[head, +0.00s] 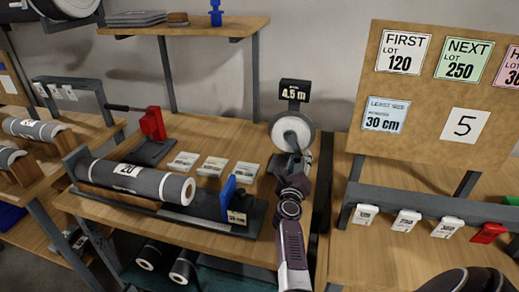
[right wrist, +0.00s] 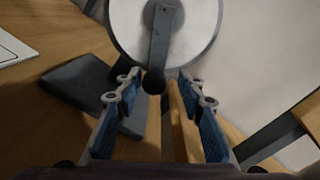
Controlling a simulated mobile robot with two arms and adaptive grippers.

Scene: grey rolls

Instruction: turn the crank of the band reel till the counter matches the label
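The band reel (head: 291,133) is a white disc on a dark stand at the right end of the middle bench; it also fills the top of the right wrist view (right wrist: 195,35). Its counter (head: 294,92) reads 4.5 m. The grey crank arm (right wrist: 159,40) hangs down from the hub and ends in a dark round knob (right wrist: 154,82). My right gripper (head: 297,160) is in front of the reel. In the right wrist view its blue-padded fingers (right wrist: 159,88) are spread on both sides of the knob, with gaps visible. I cannot tell which label belongs to the reel. My left gripper is out of view.
A grey roll marked 20 (head: 138,182) lies in a cradle on the bench, with a blue piece (head: 228,192) at its right. A red device (head: 152,124) and several white cards (head: 213,167) are behind. The board (head: 425,90) at right carries printed cards, one showing 5.

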